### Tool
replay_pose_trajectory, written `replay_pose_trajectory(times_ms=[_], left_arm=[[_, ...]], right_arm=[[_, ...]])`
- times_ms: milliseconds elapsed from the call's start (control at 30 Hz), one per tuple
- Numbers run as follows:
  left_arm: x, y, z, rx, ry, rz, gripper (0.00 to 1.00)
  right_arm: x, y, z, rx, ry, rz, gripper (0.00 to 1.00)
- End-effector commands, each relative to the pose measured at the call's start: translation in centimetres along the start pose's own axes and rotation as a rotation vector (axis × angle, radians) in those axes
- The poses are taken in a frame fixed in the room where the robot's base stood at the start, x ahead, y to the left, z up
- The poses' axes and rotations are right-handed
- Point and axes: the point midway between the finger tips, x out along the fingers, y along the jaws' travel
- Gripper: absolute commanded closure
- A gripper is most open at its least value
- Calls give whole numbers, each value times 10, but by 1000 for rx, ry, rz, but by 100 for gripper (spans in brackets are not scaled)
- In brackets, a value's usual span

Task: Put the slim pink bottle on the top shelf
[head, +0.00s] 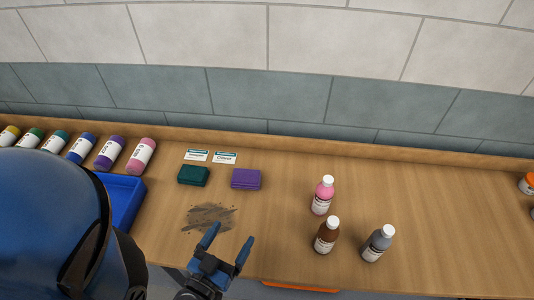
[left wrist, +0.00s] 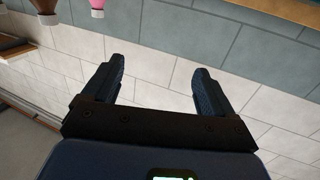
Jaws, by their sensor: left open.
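The slim pink bottle (head: 323,196) stands upright on the wooden counter in the head view, with a white cap and a pale label. In the left wrist view a pink bottle (left wrist: 97,4) shows only in part at the top edge. My left gripper (head: 228,243) is open and empty, to the left of the bottle and nearer to me, apart from it. Its two fingers also show spread in the left wrist view (left wrist: 158,85), with nothing between them. My right gripper is not in view. I cannot make out the top shelf for certain.
A brown bottle (head: 326,236) and a grey bottle (head: 377,243) stand close in front of the pink one. Green (head: 193,176) and purple (head: 246,179) blocks, a dark smudge (head: 210,217), a blue tray (head: 122,197) and a row of coloured bottles (head: 108,152) are left. The counter's right is mostly clear.

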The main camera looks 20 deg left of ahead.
Motion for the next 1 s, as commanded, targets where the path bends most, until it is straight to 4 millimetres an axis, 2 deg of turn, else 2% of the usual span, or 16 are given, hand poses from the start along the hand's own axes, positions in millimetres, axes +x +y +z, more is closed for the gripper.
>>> replay_pose_trajectory(times_ms=[133, 267, 367, 467, 633, 700, 800, 900, 1000], left_arm=[[3, 2, -1, 0, 11, 7, 14], [20, 5, -10, -1, 62, 24, 14], [44, 11, -24, -14, 132, 44, 14], [78, 19, -34, -43, 165, 68, 14], [145, 47, -38, -71, 98, 142, 14], [168, 64, -35, -64, 34, 194, 14], [188, 87, -27, -40, -68, 273, 14], [192, 104, -12, -6, -173, 346, 14], [185, 113, 8, 29, -271, 403, 14]], right_arm=[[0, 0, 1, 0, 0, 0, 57], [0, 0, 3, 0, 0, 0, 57], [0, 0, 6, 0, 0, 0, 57], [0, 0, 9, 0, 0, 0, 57], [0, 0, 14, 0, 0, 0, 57], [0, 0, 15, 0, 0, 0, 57], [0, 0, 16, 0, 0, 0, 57], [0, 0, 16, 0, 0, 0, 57], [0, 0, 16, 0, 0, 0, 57]])
